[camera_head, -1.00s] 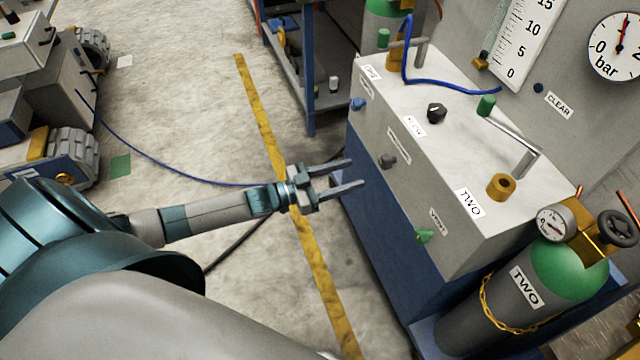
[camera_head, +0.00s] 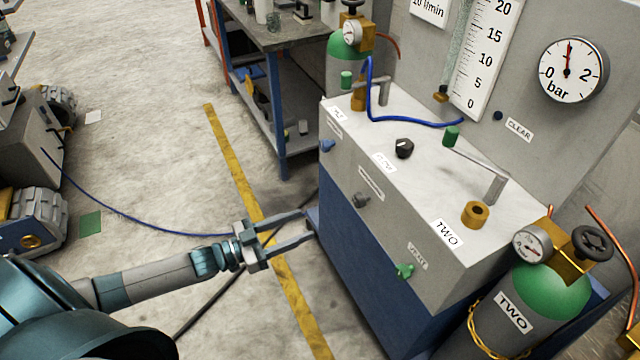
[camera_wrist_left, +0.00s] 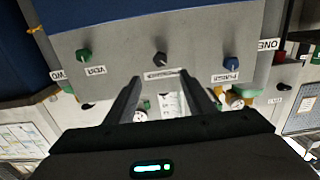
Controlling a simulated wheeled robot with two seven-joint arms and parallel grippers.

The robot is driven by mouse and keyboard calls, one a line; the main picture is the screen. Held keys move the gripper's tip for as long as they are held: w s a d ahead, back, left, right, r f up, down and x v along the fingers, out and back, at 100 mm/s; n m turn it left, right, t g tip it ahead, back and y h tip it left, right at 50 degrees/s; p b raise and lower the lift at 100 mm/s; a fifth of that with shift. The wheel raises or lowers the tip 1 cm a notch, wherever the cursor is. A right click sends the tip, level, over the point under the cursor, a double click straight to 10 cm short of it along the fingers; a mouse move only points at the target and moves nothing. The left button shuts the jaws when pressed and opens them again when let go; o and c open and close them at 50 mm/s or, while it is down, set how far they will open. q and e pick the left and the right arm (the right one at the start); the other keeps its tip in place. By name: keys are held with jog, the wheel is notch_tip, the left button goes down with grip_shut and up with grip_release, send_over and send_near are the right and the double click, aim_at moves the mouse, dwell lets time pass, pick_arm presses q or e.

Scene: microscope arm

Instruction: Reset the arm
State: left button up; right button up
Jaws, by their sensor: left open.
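My left gripper (camera_head: 306,226) is open and empty. It is to the left of the grey and blue console (camera_head: 345,250), off the front face and below the blue knob (camera_head: 327,146). On top, a metal lever arm (camera_head: 478,165) with a green end stands by a brass socket (camera_head: 475,214) labelled TWO. My right gripper is not in view.
A second metal arm (camera_head: 383,90) and a blue hose (camera_head: 371,75) are at the console's far end. A gas cylinder (camera_head: 540,290) stands at its right end. A workbench (camera_head: 282,110) is behind.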

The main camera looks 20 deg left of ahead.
pick_arm(q)
jog(key=s+d+f+n+g+y, duration=0.1)
jog(key=s+f+n+y, duration=0.2)
jog(key=f, duration=0.9)
jog(key=s+d+f+n+g+y, duration=0.15)
jog(key=s+f+y, duration=0.25)
jog(key=f, duration=0.8)
jog(key=s+d+f+g+y, duration=0.1)
jog(key=s+d+f+g, duration=0.1)
jog(key=s+d+f, duration=0.3)
jog(key=s+d+f+g+y, duration=0.1)
jog(key=s+d+f, duration=0.4)
jog(key=s+f, duration=0.6)
jog(key=shift+s+d+f+n+g, duration=0.25)
jog(key=shift+f+n+g, duration=0.1)
jog(key=shift+g, duration=0.3)
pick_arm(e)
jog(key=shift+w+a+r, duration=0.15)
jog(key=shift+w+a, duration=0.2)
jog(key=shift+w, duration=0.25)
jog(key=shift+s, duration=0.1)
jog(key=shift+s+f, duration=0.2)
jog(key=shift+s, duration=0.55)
